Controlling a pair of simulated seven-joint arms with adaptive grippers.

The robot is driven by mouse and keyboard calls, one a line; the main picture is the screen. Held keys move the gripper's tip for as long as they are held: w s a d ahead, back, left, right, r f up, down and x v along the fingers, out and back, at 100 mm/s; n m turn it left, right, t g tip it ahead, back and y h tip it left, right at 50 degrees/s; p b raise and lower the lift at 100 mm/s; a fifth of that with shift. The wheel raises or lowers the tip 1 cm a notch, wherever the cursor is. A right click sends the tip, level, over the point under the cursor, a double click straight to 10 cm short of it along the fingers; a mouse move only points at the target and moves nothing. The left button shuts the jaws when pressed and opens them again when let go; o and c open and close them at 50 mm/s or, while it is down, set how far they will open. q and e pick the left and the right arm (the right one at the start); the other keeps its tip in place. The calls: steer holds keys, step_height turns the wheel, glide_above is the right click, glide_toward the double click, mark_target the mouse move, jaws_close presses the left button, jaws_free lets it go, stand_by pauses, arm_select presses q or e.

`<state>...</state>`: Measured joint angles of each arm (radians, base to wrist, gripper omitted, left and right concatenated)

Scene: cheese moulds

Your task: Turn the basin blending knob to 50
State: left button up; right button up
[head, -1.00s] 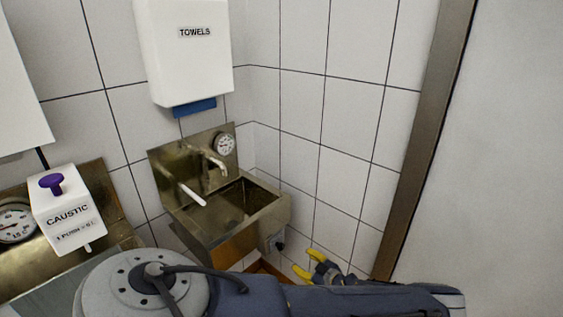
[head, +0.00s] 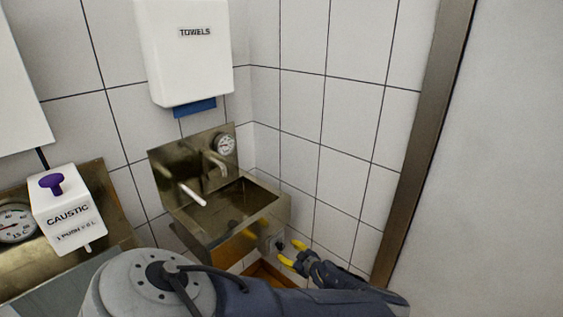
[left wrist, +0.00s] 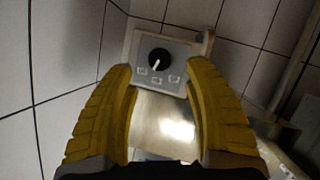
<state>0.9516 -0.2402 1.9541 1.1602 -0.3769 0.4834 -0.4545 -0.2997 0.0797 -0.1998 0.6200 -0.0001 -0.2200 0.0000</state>
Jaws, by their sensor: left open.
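The basin blending knob (left wrist: 159,59) is a round black knob with a white pointer line, on a pale plate (left wrist: 181,50) with several small labels. The labels are too small to read. In the left wrist view the pointer aims down and slightly left. In the head view the knob (head: 279,245) sits at the front right side of the metal basin (head: 213,245). My left gripper (head: 292,254) is right beside it, with yellow fingers. In the left wrist view my left gripper (left wrist: 160,85) is open, fingers apart on either side below the knob, not closed on it. My right gripper is not in view.
The basin has a tap (head: 214,160), a white-tipped lever (head: 193,194) and a round dial gauge (head: 224,145). A towel dispenser (head: 190,60) hangs above. A caustic dispenser (head: 67,212) with a purple knob stands left. Tiled wall and a door frame (head: 425,140) bound the right.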

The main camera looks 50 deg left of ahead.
mark_target(282, 248)
arm_select(q)
steer(key=shift+x, duration=2.8)
jaws_close()
